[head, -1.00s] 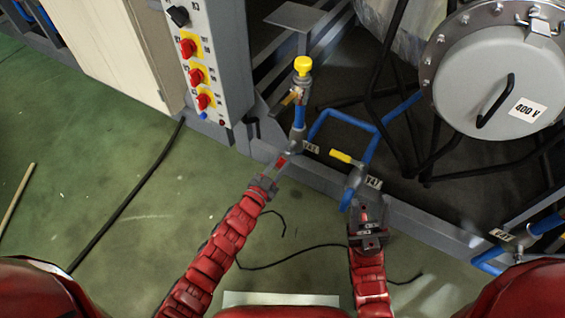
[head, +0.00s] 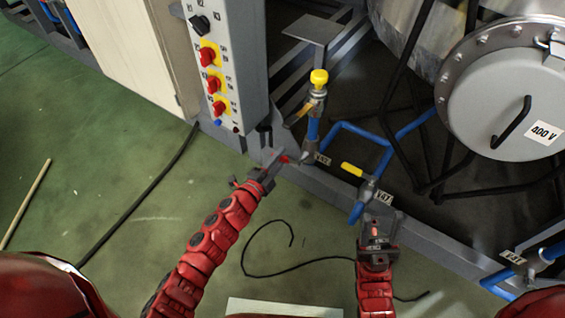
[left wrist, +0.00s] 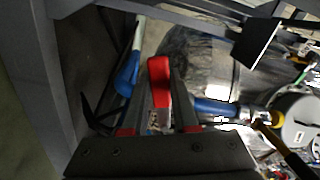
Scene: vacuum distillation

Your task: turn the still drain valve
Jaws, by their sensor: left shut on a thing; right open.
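A valve (head: 310,157) with a red handle sits low on a blue pipe under a yellow cap, beside the metal frame. My left gripper (head: 277,164) is shut on the red handle (head: 286,159), which points left from the valve. In the left wrist view the red handle (left wrist: 159,80) stands between the two fingers. My right gripper (head: 376,228) is open and empty, just below a second valve with a yellow handle (head: 352,170). Whether that gripper touches the nearby blue pipe I cannot tell.
A control panel (head: 222,75) with red knobs stands at the upper left. Blue pipes (head: 357,131) and dark frame bars lie behind the valves. A round flanged vessel lid (head: 510,92) is at the right. The green floor (head: 150,215) is open, with a black cable (head: 130,205).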

